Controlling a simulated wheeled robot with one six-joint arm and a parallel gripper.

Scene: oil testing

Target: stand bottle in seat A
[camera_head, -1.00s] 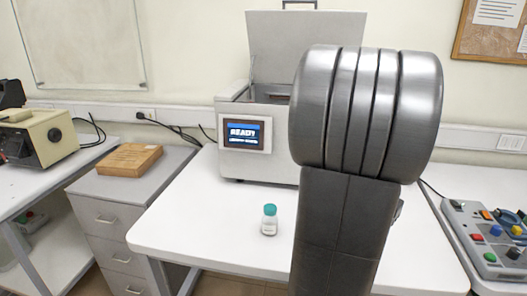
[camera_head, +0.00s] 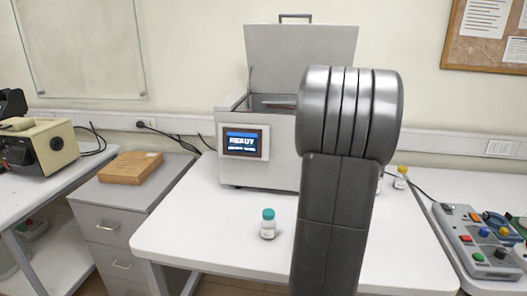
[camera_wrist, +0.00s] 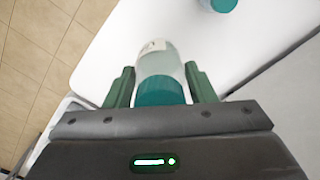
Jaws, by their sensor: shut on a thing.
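My gripper (camera_wrist: 162,82) is shut on a clear bottle (camera_wrist: 158,62) with a teal cap and a pale label, seen in the wrist view. One green finger is on each side of it. The head view hides the gripper and this bottle behind my arm. A second teal-capped bottle (camera_head: 268,226) stands upright on the white table, left of my arm. A teal cap (camera_wrist: 222,3) also shows at the top edge of the wrist view. The grey machine (camera_head: 240,177) has its lid (camera_head: 300,55) open and its screen reads READY. Seat A cannot be made out.
The white table (camera_head: 190,235) is clear around the standing bottle. A yellow-capped bottle (camera_head: 400,178) stands right of my arm, with another item partly hidden beside it. A control box (camera_head: 480,240) lies at right. A wooden block (camera_head: 130,167) lies on the drawer unit at left.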

